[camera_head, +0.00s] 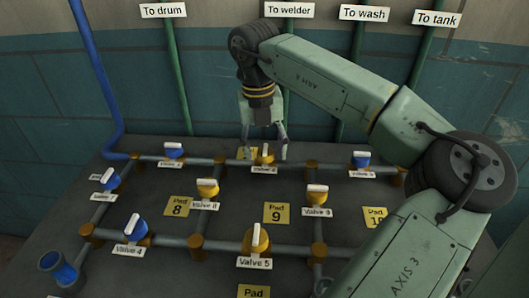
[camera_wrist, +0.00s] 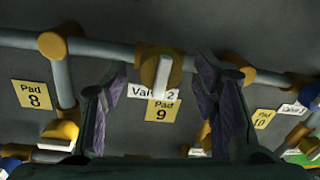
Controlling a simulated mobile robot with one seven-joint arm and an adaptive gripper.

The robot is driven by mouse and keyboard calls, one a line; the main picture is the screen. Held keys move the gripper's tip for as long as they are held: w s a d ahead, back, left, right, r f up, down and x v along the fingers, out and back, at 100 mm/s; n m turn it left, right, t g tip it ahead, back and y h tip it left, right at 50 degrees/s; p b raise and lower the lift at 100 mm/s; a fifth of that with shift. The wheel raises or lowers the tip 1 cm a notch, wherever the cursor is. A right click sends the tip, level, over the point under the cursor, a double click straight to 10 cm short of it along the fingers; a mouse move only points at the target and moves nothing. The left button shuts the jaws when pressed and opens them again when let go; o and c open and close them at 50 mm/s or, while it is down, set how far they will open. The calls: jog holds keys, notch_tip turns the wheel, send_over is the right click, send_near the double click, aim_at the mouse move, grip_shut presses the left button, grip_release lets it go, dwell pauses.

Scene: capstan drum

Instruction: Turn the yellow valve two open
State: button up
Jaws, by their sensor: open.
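Valve 2 (camera_head: 264,157) is a yellow valve with a white bar handle on the back pipe of the dark table. In the wrist view, valve 2 (camera_wrist: 148,68) lies ahead between the fingers, its white handle standing across the line of the pipe. Its label is partly covered by the handle. My gripper (camera_head: 264,142) is over valve 2, with its fingers apart on the left and right of the handle. In the wrist view, my gripper (camera_wrist: 162,72) is open and empty, and neither finger visibly touches the handle.
Blue valve 1 (camera_head: 173,151) and blue valve 3 (camera_head: 361,160) sit on the same pipe to either side. Yellow valve 8 (camera_head: 207,189), valve 9 (camera_head: 316,194) and valve 5 (camera_head: 255,240) are nearer. A wall with green pipes (camera_head: 284,75) stands behind.

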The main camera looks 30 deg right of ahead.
jog(key=shift+c, duration=0.5)
jog(key=c, duration=1.1)
